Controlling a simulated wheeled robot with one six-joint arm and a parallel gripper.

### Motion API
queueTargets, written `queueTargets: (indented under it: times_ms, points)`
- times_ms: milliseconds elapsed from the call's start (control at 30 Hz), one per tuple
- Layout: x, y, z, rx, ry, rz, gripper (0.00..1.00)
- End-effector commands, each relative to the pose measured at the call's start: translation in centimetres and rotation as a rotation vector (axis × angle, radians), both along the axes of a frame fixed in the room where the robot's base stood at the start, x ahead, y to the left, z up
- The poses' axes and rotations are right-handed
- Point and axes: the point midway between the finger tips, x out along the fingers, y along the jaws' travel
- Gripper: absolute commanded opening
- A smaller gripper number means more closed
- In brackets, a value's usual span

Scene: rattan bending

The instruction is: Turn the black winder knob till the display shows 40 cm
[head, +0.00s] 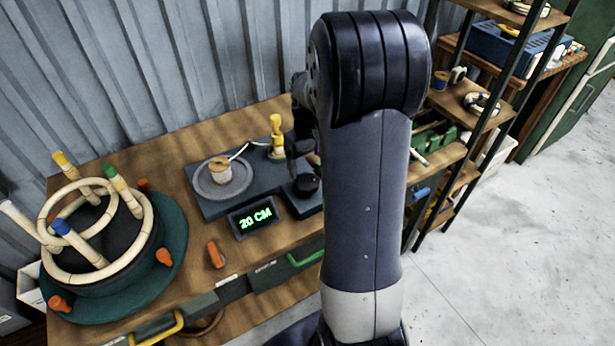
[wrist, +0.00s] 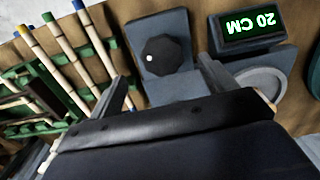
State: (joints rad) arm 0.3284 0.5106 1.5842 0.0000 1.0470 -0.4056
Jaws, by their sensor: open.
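The black winder knob (head: 306,184) sits at the right end of the grey winder base (head: 214,206), partly beside my arm in the head view. In the wrist view the knob (wrist: 167,55) is faceted, with a white dot at its left side. The display (head: 256,217) reads 20 CM; it appears upside down in the wrist view (wrist: 250,28). My gripper (wrist: 163,85) is open, its two fingers apart on either side of the knob's position in the picture. The knob lies beyond the fingertips, and I cannot tell the exact gap. In the head view my arm hides most of the gripper.
A round grey plate (head: 222,178) with a small spool and a yellow-topped post (head: 277,135) stand on the winder. A green round jig (head: 165,255) with rattan rings is at the left. A green rack (wrist: 75,75) of coloured-tipped sticks lies beside the left finger.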

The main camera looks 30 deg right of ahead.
Motion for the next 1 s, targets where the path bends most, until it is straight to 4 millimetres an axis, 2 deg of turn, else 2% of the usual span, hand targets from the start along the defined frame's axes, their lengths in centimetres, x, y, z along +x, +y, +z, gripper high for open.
queueTargets:
  times_ms: [33, 200, 400, 767, 1000]
  points:
    - [-0.1, 0.1, -1.1, 0.002, 0.006, 0.000, 0.79]
    - [-0.1, 0.1, -4.2, 0.002, 0.004, 0.000, 0.79]
    - [-0.1, 0.1, -6.4, 0.001, 0.002, 0.000, 0.79]
    - [0.0, 0.0, -7.0, 0.000, 0.000, 0.000, 0.79]
    - [0.0, 0.0, -7.0, 0.000, 0.000, 0.000, 0.60]
